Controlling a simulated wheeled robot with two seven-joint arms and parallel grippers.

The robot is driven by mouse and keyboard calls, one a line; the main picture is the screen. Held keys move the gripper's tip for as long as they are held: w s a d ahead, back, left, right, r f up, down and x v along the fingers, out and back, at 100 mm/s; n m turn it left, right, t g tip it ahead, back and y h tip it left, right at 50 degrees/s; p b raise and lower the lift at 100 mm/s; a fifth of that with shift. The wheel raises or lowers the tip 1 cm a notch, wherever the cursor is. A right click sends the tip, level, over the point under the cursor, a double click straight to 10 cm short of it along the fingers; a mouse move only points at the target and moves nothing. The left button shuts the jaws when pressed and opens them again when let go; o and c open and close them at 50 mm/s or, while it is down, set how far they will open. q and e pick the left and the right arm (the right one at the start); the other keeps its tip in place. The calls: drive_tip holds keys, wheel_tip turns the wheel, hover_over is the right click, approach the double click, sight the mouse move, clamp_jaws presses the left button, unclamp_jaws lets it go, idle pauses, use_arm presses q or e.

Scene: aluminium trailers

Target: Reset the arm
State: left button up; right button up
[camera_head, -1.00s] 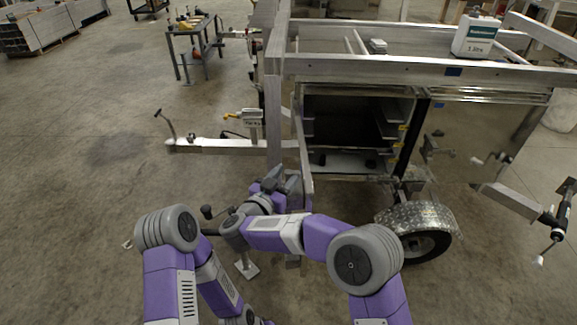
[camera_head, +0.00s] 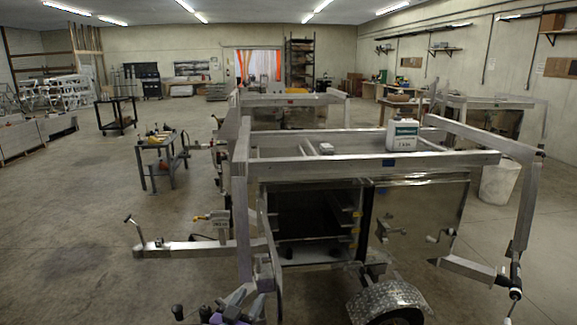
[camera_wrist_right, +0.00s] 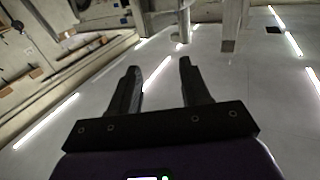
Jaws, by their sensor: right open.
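My right gripper (camera_wrist_right: 159,68) shows in the right wrist view with its two dark fingers apart and nothing between them. Behind the fingers that view shows ceiling light strips and wall shelves, tilted. In the head view, purple and grey parts of my arm (camera_head: 240,297) show at the bottom edge, in front of the trailer; the gripper there is too cut off to read. My left gripper cannot be made out in either view.
An aluminium trailer (camera_head: 375,167) with an open shelved compartment stands close ahead. A white bottle (camera_head: 403,136) is on top. Its hitch bar (camera_head: 195,249) extends left, its wheel fender (camera_head: 388,298) is at bottom right. A worktable (camera_head: 157,146) stands farther left.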

drive_tip(key=w+d+f+n+y, duration=0.1)
drive_tip(key=w+d+f+y, duration=0.1)
drive_tip(key=f, duration=0.4)
drive_tip(key=w+d+f+n+y, duration=0.2)
drive_tip(key=d+f+y, duration=0.1)
drive_tip(key=f, duration=0.2)
drive_tip(key=s+d+f+g+y, duration=0.2)
drive_tip(key=s+d+f+g, duration=0.15)
drive_tip(key=f, duration=0.45)
drive_tip(key=s+d+f+g+y, duration=0.1)
drive_tip(key=s+d+f+g, duration=0.3)
drive_tip(key=f, duration=0.4)
drive_tip(key=s+d+f+g+y, duration=0.1)
drive_tip(key=s+d+f+g, duration=0.1)
drive_tip(key=s, duration=0.7)
drive_tip(key=s+d+f+m+g+p, duration=0.1)
drive_tip(key=s+f+g, duration=0.3)
drive_tip(key=s, duration=0.5)
drive_tip(key=s+d+f+g+y, duration=0.1)
drive_tip(key=s+d+f+g, duration=0.2)
drive_tip(key=s, duration=0.6)
drive_tip(key=shift+d+f+m+y, duration=0.3)
drive_tip(key=shift+d+f, duration=0.2)
drive_tip(key=shift+d, duration=0.05)
drive_tip(key=shift+c, duration=0.2)
drive_tip(key=shift+s, duration=0.1)
drive_tip(key=shift+c, duration=0.2)
